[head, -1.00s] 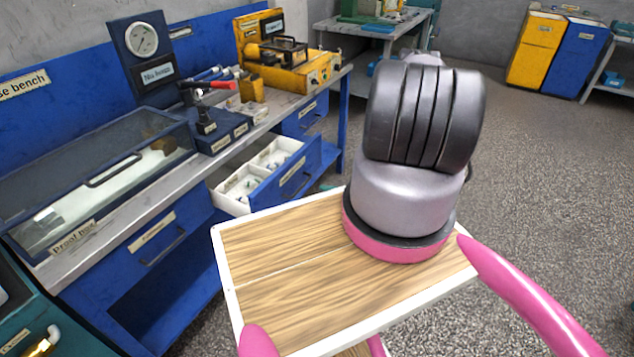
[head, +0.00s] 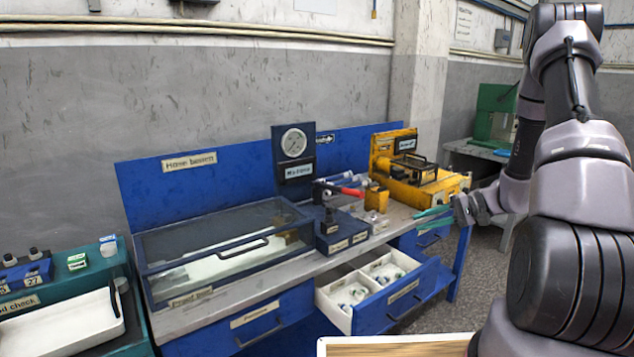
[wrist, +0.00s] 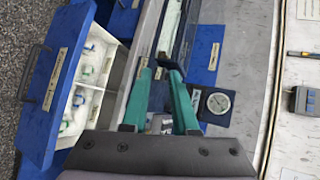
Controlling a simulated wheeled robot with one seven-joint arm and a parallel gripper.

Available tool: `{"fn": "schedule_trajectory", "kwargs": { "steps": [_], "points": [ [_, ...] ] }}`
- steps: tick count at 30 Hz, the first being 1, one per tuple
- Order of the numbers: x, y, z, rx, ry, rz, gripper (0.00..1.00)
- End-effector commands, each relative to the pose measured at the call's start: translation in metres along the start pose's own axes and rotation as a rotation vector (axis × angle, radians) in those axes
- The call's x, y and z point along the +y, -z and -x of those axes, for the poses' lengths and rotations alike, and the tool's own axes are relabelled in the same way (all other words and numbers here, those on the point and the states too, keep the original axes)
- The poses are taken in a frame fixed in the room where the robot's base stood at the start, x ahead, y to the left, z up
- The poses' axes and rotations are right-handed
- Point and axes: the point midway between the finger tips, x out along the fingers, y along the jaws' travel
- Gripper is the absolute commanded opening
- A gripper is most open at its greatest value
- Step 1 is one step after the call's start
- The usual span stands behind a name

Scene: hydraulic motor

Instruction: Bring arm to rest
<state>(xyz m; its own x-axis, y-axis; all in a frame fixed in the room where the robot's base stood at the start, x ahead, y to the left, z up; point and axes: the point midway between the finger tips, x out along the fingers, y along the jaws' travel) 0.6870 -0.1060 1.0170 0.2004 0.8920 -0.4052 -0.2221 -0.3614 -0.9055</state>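My arm rises along the right side of the head view, bent, with its wrist hanging toward the bench. My gripper (head: 418,220) has green fingers that point left, in front of the right part of the blue bench. In the wrist view my gripper (wrist: 160,76) shows its two green fingers apart, with a clear gap and nothing visibly held between them. Small parts of the bench show behind the fingers.
The blue bench (head: 222,308) carries a glass-lidded box (head: 225,245), a gauge panel (head: 293,150), a red-handled tool (head: 338,190) and a yellow unit (head: 420,180). An open drawer (head: 395,308) juts out below my gripper. A teal stand (head: 105,265) is at left.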

Motion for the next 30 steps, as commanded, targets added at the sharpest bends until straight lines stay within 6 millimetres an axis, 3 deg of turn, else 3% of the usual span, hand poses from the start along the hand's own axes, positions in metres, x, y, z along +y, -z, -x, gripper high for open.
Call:
{"fn": "schedule_trajectory", "kwargs": {
  "steps": [1, 3, 12, 21, 30],
  "points": [
    [-0.024, -0.009, 0.004, -0.023, -0.043, 0.021, 0.27],
    [-0.05, -0.023, 0.008, -0.051, -0.108, 0.031, 0.27],
    [-0.137, -0.093, 0.031, -0.064, -0.403, 0.088, 0.27],
    [-0.196, -0.166, 0.064, 0.101, -0.646, 0.168, 0.27],
    [-0.235, -0.23, 0.103, 0.394, -0.754, 0.266, 0.27]
  ]
}}
